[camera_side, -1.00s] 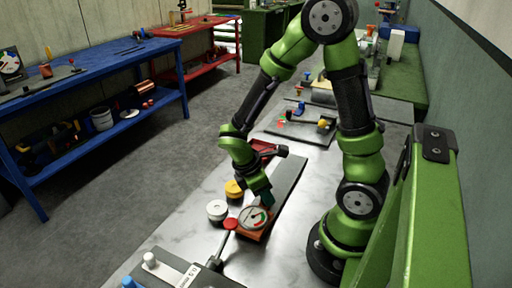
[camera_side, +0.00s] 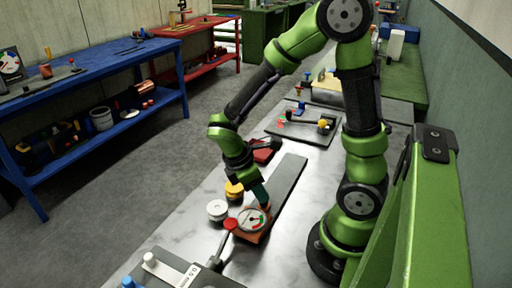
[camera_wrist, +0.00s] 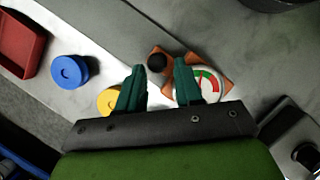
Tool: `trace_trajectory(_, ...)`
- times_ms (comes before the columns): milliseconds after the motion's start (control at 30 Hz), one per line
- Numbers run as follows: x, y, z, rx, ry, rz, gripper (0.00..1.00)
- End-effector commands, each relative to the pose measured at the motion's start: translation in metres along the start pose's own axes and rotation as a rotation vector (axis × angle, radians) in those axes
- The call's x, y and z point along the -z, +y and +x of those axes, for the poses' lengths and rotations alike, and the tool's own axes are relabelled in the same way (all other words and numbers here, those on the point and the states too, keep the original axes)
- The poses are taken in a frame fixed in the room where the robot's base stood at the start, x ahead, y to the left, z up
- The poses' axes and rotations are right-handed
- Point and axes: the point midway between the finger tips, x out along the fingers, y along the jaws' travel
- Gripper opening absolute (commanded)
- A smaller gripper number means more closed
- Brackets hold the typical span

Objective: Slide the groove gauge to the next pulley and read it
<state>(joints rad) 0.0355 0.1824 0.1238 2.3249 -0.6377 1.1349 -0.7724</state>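The groove gauge (camera_side: 253,220) has a round white dial with red and green zones on an orange base, on a dark flat rail (camera_side: 287,181). In the wrist view its dial (camera_wrist: 207,82) is partly covered by my right finger. A black knob (camera_wrist: 157,62) stands on its orange base. My gripper (camera_wrist: 158,66) has two teal fingers spread apart, one on each side of the knob, with gaps showing. A white pulley (camera_side: 217,209) and a yellow pulley (camera_side: 234,190) stand left of the rail. A blue pulley (camera_wrist: 70,70) shows in the wrist view. The needle's reading is too small to tell.
A red tray (camera_wrist: 20,45) lies beyond the blue pulley. A red-knobbed lever (camera_side: 230,224) stands close to the gauge's left. A dark plate with small parts (camera_side: 300,125) lies farther back. The rail behind the gauge is clear.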

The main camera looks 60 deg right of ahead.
Motion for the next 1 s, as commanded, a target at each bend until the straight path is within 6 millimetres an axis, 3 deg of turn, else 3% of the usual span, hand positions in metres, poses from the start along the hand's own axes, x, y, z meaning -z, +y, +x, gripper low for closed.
trace_trajectory(300,0.001,0.0,-0.081,-0.005,0.007,0.0,0.35)
trace_trajectory(500,0.001,0.0,-0.117,-0.004,0.004,-0.001,0.35)
trace_trajectory(700,0.001,-0.001,-0.133,-0.002,0.003,-0.001,0.35)
trace_trajectory(1000,0.001,-0.001,-0.135,-0.001,0.002,-0.001,0.35)
